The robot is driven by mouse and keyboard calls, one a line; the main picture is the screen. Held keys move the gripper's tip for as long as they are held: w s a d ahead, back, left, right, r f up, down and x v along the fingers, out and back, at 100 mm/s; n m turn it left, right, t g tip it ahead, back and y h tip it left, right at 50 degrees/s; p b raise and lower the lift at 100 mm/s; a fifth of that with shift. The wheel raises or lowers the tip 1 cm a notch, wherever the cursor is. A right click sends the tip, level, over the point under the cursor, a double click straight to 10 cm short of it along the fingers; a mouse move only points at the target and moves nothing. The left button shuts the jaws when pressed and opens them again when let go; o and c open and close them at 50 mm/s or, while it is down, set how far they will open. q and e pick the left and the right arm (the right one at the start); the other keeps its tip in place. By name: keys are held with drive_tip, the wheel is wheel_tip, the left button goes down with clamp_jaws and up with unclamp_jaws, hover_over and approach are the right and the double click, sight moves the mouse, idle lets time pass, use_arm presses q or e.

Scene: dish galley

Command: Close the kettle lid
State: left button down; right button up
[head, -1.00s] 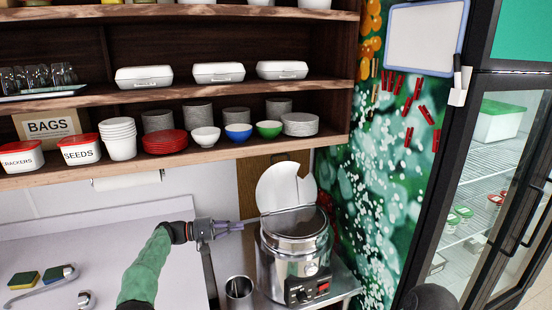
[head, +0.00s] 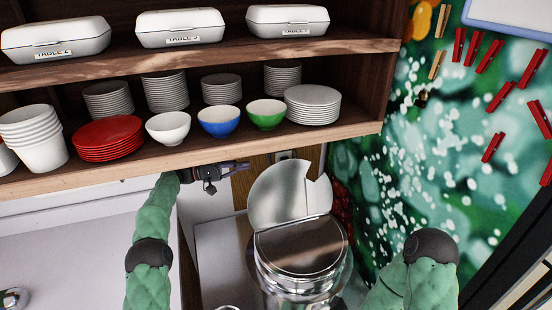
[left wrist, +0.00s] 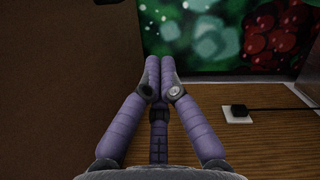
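The silver kettle (head: 300,280) stands at the lower middle of the head view. Its lid (head: 280,195), a pale metal disc with a notch, stands raised at the back; the front part of the kettle's top (head: 302,246) is covered. My left gripper (head: 243,166) is left of the raised lid, about level with its upper edge in the picture, and apart from it. In the left wrist view its purple fingers (left wrist: 160,66) are together with nothing visible between them.
A wooden shelf (head: 230,165) with bowls, plates and cups runs just above my left gripper. A black plug in a white socket (left wrist: 237,113) shows on the wooden wall. A green patterned wall (head: 440,150) with red clips is right of the kettle.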

sight(275, 165)
use_arm(q)
drive_tip(key=shift+s+d+r+b, duration=0.35)
drive_tip(key=shift+s+d+r, duration=0.15)
drive_tip(key=shift+d, duration=1.3)
drive_tip(key=shift+s+d+r+b, duration=0.35)
drive_tip(key=shift+s+d, duration=0.25)
drive_tip(key=shift+d, duration=1.15)
drive_tip(key=shift+s+d+r+b, duration=0.35)
drive_tip(key=shift+s+d+r, duration=0.15)
drive_tip(key=shift+d, duration=1.3)
